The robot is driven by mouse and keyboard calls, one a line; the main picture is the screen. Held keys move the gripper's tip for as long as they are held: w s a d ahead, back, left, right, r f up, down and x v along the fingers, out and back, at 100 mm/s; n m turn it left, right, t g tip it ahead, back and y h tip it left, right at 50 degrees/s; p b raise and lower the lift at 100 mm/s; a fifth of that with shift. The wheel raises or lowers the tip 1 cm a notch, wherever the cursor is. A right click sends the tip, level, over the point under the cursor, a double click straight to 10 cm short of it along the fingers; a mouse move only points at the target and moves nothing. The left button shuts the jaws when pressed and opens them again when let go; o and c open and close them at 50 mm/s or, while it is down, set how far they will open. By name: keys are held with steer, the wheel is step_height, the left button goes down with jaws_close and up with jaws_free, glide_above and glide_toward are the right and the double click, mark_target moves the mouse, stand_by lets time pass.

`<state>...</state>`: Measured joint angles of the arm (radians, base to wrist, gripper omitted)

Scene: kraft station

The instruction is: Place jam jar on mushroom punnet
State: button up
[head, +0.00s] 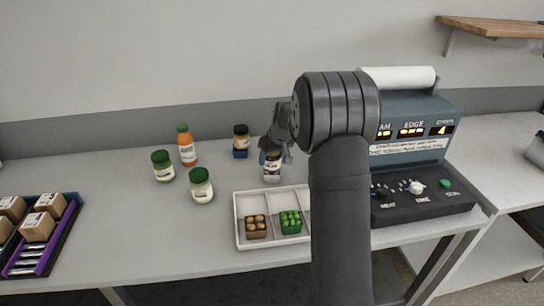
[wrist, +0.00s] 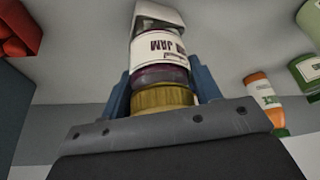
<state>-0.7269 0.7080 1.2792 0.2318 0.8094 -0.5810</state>
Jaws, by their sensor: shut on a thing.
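My gripper (head: 272,155) is shut on the jam jar (head: 272,172), behind the white tray in the head view. The jar has a white label and stands roughly upright; its lid end is partly covered by the gripper. In the wrist view the jam jar (wrist: 160,55) shows dark jam, a "JAM" label upside down and a gold lid, between the blue fingers of my gripper (wrist: 163,88). I cannot tell whether its base touches the table. The mushroom punnet (head: 256,227), brown with tan mushrooms, sits in the tray's left compartment, in front and left of the jar.
The white tray (head: 238,222) also holds a green punnet (head: 291,222); my arm hides its right part. A dark machine (head: 420,150) stands right. A box crate (head: 68,222) is far left.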

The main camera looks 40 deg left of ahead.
steer(key=shift+f, duration=0.1)
steer(key=o, duration=1.2)
steer(key=shift+o, duration=0.2)
steer(key=v, duration=1.2)
